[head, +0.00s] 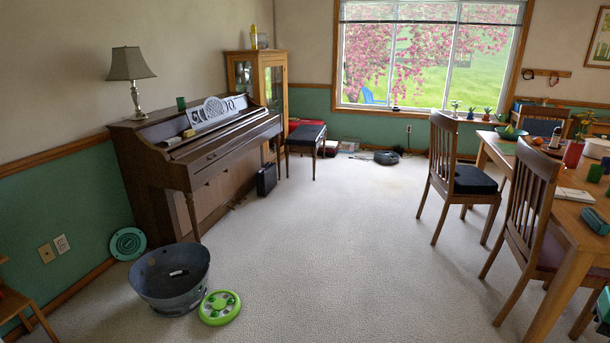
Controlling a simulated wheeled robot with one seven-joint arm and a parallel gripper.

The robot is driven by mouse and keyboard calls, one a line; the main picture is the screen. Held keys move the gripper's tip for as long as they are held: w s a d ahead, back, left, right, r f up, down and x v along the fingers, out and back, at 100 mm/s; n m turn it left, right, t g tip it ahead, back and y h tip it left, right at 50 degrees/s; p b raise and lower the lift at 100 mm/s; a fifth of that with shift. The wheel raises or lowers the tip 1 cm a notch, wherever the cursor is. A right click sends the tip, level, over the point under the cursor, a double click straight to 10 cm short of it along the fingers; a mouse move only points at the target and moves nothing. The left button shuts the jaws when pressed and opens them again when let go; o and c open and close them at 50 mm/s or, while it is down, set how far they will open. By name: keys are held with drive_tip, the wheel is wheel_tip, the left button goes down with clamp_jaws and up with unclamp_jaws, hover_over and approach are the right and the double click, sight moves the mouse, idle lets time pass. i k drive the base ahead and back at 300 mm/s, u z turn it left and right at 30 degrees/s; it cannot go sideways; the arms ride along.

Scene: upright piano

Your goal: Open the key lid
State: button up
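The dark brown upright piano (165,160) stands against the left wall, seen at an angle from its near end. Its key lid (228,139) appears closed, a long dark wooden surface sloping along the front, and no keys show. A pale ornate music rest (212,112) stands upright above the lid. My gripper is not in view, so its place relative to the lid cannot be told.
A grey tub (170,290) and a green ring toy (219,308) sit on the carpet before the piano's near end. A black case (266,179) and piano bench (305,135) stand toward its far end. Chairs (465,180) and a table (570,215) fill the right. The middle carpet is clear.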

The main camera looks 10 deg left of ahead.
sight(203, 151)
drive_tip(key=u, duration=0.2)
drive_tip(key=i, duration=1.2)
drive_tip(key=u, duration=0.5)
drive_tip(key=i, duration=2.5)
drive_tip(key=u, duration=0.2)
